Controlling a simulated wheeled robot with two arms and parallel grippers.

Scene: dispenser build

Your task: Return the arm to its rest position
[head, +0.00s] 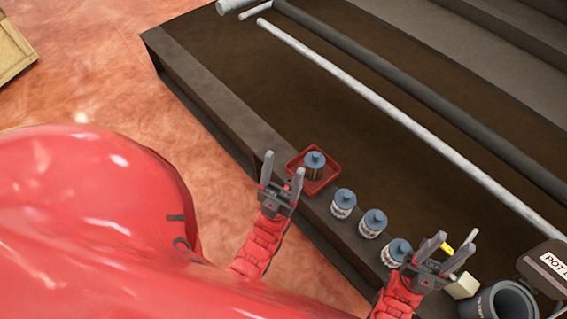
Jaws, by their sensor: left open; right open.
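My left gripper (283,177) is open and empty. In the head view it appears just left of a small red tray (329,182). A blue-topped canister (315,162) stands in the tray. My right gripper (447,257) is open, at the lower right, beside another blue-topped canister (396,252) that it partly overlaps in the picture. Nothing is clearly seen between its fingers. A small yellow item (446,249) shows behind its fingers. Both forearms are red and come up from the bottom of the picture.
Two more canisters (343,203) (373,223) stand in a row on the dark ledge (217,100). At the right are a pale block (463,286), a grey cylinder (507,303) and a labelled dark container (548,262). Long pipes (400,118) run behind. A wooden crate (12,50) sits far left.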

